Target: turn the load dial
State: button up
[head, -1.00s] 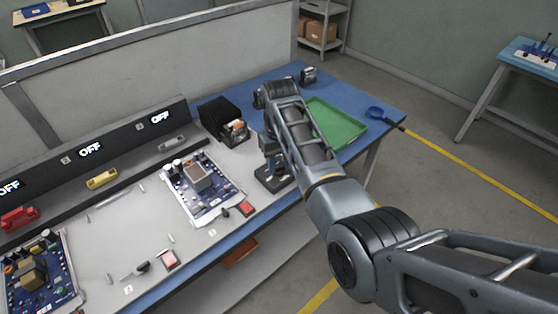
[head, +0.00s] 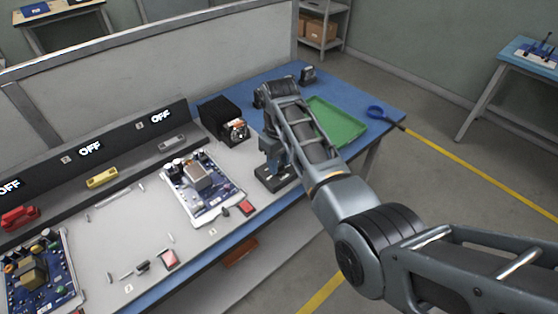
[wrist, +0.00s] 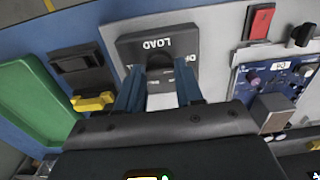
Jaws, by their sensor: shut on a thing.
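The load dial is a dark box (wrist: 128,45) marked LOAD, upside down in the wrist view, with a round black knob (wrist: 160,62). It also shows in the head view as a small dark unit (head: 277,182) at the bench's front edge. My gripper (wrist: 160,78) is shut on the knob, one blue-grey finger on each side. The knob's pointer and part of the lettering are hidden by the fingers. In the head view my gripper (head: 271,150) is over the unit, partly hidden by my arm.
A circuit board (head: 203,190) lies left of the dial, with a red-topped block (head: 246,208) near it. A black box (head: 222,122) stands behind. A green tray (head: 338,122) lies to the right. Panel displays (head: 160,117) read OFF.

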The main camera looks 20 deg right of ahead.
aim_at(279, 166)
jog(key=o, duration=1)
jog(key=shift+o, duration=0.2)
jog(key=shift+r+b, duration=0.45)
jog(key=shift+r, duration=3.45)
jog(key=shift+s, duration=0.1)
